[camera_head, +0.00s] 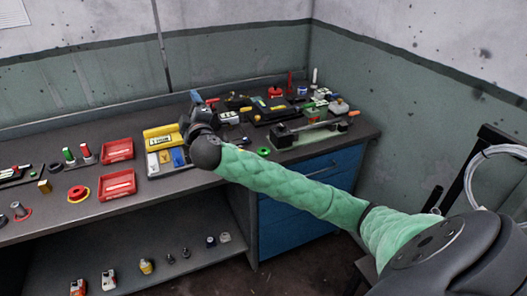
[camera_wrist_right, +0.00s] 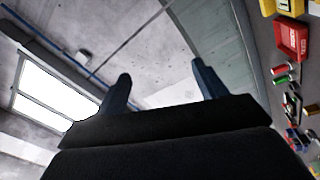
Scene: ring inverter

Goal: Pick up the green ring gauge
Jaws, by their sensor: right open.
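The green ring gauge (camera_head: 263,151) looks like a small bright green ring with a dark centre. It lies flat near the front edge of the bench, left of the grey-green fixture. My right gripper (camera_head: 196,98) is above the bench to the left of the ring, pointing up and away from it. In the right wrist view my right gripper (camera_wrist_right: 160,72) has its two fingers wide apart with nothing between them. I cannot make out the green ring in the right wrist view. My left gripper is in neither view.
A yellow bin (camera_head: 160,137) stands just left of my right gripper. Two red bins (camera_head: 118,184) and a red ring (camera_head: 78,194) are farther left. A grey-green fixture (camera_head: 308,134) with a long bar is right of the ring. Tools crowd the bench behind it.

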